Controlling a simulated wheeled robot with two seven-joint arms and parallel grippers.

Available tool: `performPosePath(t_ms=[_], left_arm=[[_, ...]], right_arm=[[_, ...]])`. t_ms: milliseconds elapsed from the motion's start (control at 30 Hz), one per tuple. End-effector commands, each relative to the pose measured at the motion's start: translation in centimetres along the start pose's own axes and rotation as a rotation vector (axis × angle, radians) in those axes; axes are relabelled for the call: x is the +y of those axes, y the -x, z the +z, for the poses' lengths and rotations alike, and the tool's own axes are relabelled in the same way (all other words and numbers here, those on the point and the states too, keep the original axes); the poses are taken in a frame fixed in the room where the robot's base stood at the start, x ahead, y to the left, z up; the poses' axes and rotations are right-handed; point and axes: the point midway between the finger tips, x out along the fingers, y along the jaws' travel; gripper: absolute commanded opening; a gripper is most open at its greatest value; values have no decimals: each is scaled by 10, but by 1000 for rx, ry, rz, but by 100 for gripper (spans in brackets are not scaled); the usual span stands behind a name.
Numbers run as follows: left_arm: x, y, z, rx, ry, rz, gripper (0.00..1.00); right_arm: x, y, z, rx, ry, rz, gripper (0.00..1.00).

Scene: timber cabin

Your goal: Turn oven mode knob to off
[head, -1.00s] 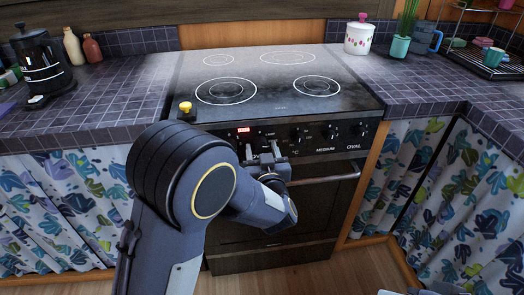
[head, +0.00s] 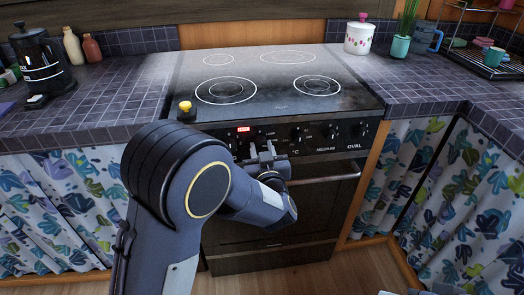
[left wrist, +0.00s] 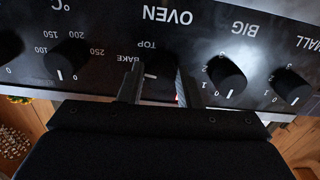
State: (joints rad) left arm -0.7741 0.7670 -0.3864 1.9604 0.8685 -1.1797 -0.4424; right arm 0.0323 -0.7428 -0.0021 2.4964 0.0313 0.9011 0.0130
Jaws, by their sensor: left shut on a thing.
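The oven mode knob (left wrist: 160,82) is a dark round knob under the OVEN label, with BAKE and TOP marked beside it. The left wrist view shows the panel upside down. The knob's white mark points toward the left of that picture, near BAKE. My left gripper (left wrist: 157,88) has one finger on each side of the knob and is shut on it. In the head view my left gripper (head: 262,152) is at the oven's control panel (head: 325,140), and it hides much of the knob. The jaws of my right gripper do not show.
Other knobs sit close on both sides, including the temperature knob (left wrist: 62,66) and the BIG burner knob (left wrist: 227,75). The oven door handle (head: 330,178) runs just below the panel. A yellow-topped timer (head: 186,109) stands at the stove's left front corner. The cooktop (head: 275,85) is clear otherwise.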

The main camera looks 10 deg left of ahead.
Motion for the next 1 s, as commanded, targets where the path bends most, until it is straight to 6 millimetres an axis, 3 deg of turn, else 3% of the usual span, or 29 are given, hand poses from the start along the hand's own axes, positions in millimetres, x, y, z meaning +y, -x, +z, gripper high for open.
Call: performPosePath(t_ms=[1000], left_arm=[[1,0,4,3,885,-1,8]], right_arm=[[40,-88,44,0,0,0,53]])
